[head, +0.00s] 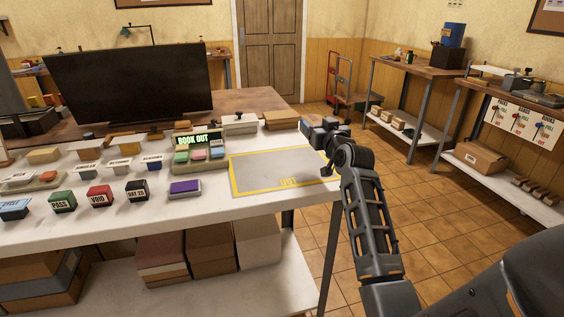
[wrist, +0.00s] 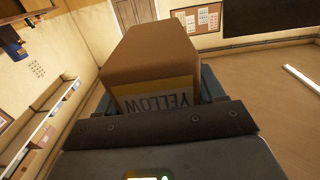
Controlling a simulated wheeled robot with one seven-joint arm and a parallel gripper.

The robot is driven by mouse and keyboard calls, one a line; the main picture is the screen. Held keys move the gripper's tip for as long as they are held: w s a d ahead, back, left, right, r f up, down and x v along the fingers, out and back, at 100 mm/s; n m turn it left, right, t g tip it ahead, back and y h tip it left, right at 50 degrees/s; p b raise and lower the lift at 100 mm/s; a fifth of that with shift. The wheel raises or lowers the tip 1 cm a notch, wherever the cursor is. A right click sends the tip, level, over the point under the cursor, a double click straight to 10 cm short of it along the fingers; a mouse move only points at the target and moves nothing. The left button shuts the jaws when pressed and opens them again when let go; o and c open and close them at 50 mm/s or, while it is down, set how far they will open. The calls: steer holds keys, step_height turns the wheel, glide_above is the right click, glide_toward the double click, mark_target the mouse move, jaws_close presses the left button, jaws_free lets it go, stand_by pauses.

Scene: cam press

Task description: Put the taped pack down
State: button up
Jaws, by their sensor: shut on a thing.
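The taped pack (wrist: 150,55) is a brown box with a yellow band and a label reading YELLOW, upside down in the wrist view. My gripper (wrist: 165,105) is shut on its near end, and the pack sticks out beyond the jaws. In the head view my gripper (head: 312,128) is at the right end of the white table, above its surface near the back corner. A brown block (head: 282,120) shows just left of the jaws there; I cannot tell for sure whether it is the held pack. The pack's underside is hidden.
A grey mat with a yellow border (head: 270,172) lies bare at the table's right end. Left of it are a purple block (head: 185,188), a BOOK OUT stand (head: 199,148) and several stamp-like blocks. A dark monitor (head: 130,82) stands behind.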

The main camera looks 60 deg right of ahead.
steer(key=w+a+f, duration=0.1)
steer(key=a+f, duration=0.1)
steer(key=w+a+f, duration=0.2)
steer(key=a, duration=0.1)
steer(key=w+a+f+p, duration=0.1)
steer(key=w+a+f, duration=0.1)
steer(key=a, duration=0.1)
steer(key=shift+w+a, duration=0.2)
steer(key=shift+a, duration=0.05)
steer(key=shift+f, duration=2)
steer(key=shift+a+f+b, duration=0.1)
steer(key=shift+f+b, duration=0.05)
steer(key=shift+b, duration=0.15)
steer(key=o, duration=1.2)
steer(key=shift+s, duration=0.1)
steer(key=b+v, duration=0.1)
steer(key=v, duration=1.1)
